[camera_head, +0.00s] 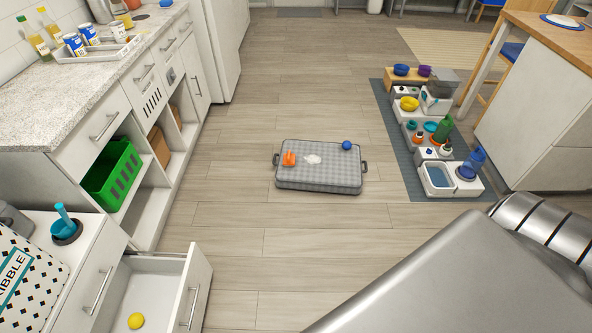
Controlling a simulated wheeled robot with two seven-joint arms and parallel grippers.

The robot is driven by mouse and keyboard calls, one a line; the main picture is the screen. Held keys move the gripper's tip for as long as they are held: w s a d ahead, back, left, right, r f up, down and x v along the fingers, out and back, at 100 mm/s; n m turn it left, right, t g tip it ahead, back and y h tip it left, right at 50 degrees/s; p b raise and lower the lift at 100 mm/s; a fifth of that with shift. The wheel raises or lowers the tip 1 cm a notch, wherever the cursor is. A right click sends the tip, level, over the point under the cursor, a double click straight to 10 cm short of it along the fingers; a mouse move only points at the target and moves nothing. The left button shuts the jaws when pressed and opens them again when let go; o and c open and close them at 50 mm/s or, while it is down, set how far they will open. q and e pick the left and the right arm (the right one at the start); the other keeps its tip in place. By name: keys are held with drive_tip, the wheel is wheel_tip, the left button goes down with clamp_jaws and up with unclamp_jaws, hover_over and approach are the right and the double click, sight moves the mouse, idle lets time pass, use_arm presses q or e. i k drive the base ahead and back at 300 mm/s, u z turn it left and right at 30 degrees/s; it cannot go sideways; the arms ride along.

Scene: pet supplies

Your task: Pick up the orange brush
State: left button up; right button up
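An orange object (289,159), which may be the orange brush, lies on the left part of a grey checked pet bed (320,181) on the floor. It is small in the picture, so its exact shape is hard to tell. A large silver arm link of mine fills the lower right. Neither of my grippers is in view.
A counter with drawers (106,124) lines the left. An open drawer (196,290) with a yellow ball (136,321) juts out at lower left. A grey mat (404,158) with bowls and bottles lies right of the bed. The wood floor around the bed is clear.

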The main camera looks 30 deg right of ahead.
sight(289, 158)
drive_tip(key=z, duration=0.55)
drive_tip(key=i, duration=0.3)
drive_tip(key=z, duration=1)
drive_tip(key=i, duration=1.9)
drive_tip(key=u, duration=1)
drive_tip(key=i, duration=0.65)
drive_tip(key=u, duration=0.55)
